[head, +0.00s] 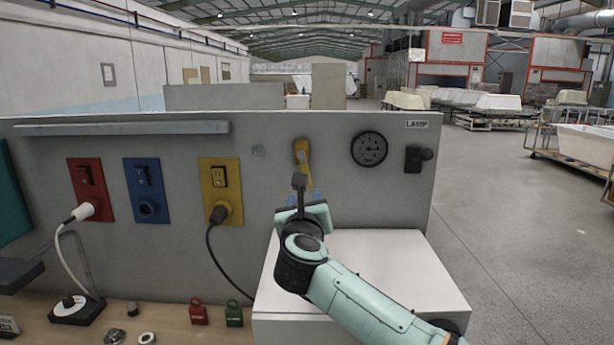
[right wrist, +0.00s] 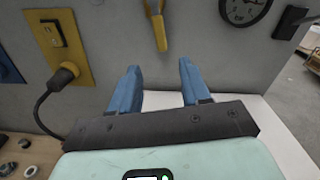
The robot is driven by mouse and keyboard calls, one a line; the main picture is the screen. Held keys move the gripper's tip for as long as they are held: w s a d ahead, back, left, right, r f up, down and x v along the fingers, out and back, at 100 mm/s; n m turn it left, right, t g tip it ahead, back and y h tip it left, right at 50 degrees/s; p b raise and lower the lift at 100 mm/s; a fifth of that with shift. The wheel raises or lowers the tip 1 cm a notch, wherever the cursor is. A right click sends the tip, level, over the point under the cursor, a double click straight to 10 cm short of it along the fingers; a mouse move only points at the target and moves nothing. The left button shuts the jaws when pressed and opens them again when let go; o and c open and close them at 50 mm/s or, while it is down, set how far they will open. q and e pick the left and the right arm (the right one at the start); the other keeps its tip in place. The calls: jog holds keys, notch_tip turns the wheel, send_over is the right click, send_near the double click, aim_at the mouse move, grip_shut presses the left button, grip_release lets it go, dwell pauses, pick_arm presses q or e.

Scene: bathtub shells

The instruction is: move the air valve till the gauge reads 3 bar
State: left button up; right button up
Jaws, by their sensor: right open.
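The air valve's yellow lever (head: 302,158) hangs close to upright on the grey panel, its lower part partly hidden behind my gripper. The round black gauge (head: 369,149) is to its right; its needle is too small to read surely. My right gripper (head: 308,197) is below and in front of the lever. In the right wrist view its blue fingers (right wrist: 160,88) are spread and empty, with the lever (right wrist: 157,27) beyond and above the gap, apart from them. The gauge (right wrist: 243,8) is cut off at the top there. My left gripper is not in view.
A black switch box (head: 418,159) is right of the gauge under a small label. Red, blue and yellow socket plates (head: 219,190) are on the left, with plugs and cables. A white box (head: 370,265) stands under my right arm. Two small padlocks (head: 198,313) are on the bench.

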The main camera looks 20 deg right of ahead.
aim_at(305, 170)
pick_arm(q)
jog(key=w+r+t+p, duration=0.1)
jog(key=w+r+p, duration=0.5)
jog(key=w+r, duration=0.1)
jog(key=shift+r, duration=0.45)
pick_arm(e)
jog(key=x, duration=1.2)
jog(key=shift+w+d, duration=0.2)
jog(key=shift+w, duration=0.15)
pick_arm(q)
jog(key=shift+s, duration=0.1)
pick_arm(e)
jog(key=shift+s+r, duration=0.1)
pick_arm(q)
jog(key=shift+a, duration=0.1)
pick_arm(e)
grip_shut()
